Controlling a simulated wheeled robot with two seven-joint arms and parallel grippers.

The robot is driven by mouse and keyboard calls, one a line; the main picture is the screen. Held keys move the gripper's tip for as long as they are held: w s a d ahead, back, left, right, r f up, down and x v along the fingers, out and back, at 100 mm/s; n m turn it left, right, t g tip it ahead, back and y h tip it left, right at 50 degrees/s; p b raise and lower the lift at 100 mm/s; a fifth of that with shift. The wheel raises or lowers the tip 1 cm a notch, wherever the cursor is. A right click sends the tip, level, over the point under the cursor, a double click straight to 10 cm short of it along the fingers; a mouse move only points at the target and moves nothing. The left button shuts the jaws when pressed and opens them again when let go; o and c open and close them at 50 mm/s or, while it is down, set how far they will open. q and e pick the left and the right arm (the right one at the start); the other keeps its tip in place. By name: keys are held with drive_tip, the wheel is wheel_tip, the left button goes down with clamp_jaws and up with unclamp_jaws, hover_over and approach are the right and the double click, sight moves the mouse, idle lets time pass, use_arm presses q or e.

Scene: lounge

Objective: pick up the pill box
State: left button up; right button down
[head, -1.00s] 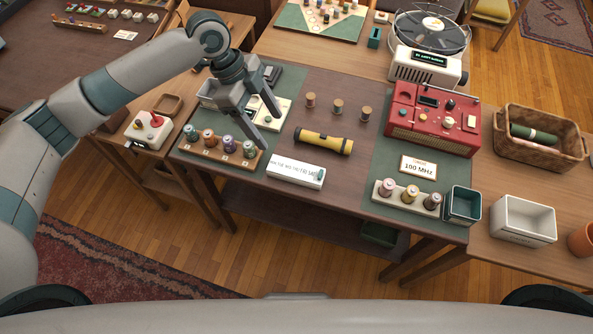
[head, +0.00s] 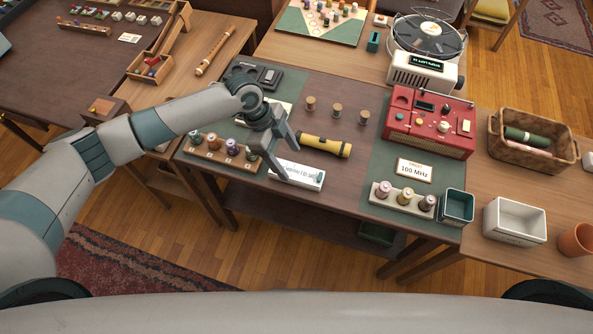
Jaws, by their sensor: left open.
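The pill box (head: 304,178) is a long white box with day lettering along it and a small green part at its right end. It lies on the dark middle strip of the table, near the front edge. My left gripper (head: 292,163) is open above the left end of the pill box, its fingers spread. One finger covers part of that end in the picture. I cannot tell whether it touches. Nothing is between the fingers that I can make out. My right gripper is not in view.
A yellow flashlight (head: 324,146) lies just behind the pill box. A second spool rack (head: 401,199), a sign (head: 414,170) and a red radio (head: 430,123) stand to the right.

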sight(295, 171)
use_arm(q)
drive_tip(key=shift+f, duration=0.25)
drive_tip(key=shift+s+d+f+p, duration=0.3)
drive_tip(key=shift+f+p, duration=0.3)
drive_tip(key=shift+p, duration=0.15)
drive_tip(key=p+x, duration=0.1)
drive_tip(key=x, duration=0.2)
drive_tip(key=shift+f, duration=0.4)
drive_tip(key=c, duration=1.2)
